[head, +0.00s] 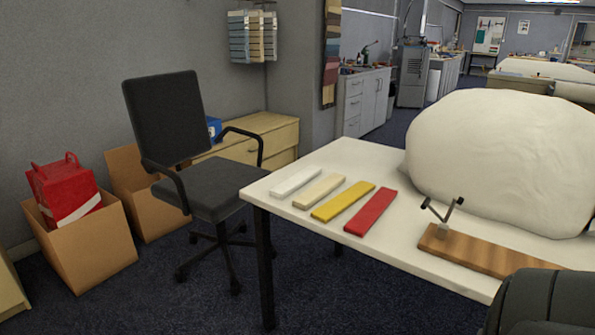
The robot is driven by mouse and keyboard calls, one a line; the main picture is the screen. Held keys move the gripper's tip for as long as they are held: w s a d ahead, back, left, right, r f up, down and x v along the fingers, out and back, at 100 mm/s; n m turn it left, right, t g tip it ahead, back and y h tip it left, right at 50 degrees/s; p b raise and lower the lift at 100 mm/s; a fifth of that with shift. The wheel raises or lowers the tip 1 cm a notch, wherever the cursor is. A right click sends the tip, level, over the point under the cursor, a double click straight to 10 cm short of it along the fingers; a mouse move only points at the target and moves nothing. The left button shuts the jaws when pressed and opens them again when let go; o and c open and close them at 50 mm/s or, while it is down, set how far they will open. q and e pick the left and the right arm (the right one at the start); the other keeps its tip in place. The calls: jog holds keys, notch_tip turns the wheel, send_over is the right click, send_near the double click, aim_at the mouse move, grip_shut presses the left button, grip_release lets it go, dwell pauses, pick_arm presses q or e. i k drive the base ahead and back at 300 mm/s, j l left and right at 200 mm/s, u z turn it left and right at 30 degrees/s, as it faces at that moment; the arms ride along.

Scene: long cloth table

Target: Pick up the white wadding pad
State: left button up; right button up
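A flat white pad (296,182) lies at the left end of a row of coloured strips, near the left corner of the white table (345,152). A large, rounded, soft-looking white mass (500,150) sits on the right part of the table. I cannot tell for sure which of the two is wadding. Neither of my grippers shows in the head view, and nothing is touching the white pad.
Beige (319,191), yellow (343,202) and red (371,211) strips lie right of the pad. A wooden board (490,252) with a small forked fixture is at the front edge. A black office chair (180,140) stands left; a dark chair back (540,305) is at lower right.

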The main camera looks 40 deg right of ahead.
aim_at(284, 188)
jog(key=i+j+z, duration=0.1)
jog(key=i+z, duration=0.2)
jog(key=z, duration=0.15)
jog(key=i+j+z, duration=0.15)
jog(key=z, duration=0.3)
jog(key=i+j+z, duration=0.3)
jog(key=z, duration=0.2)
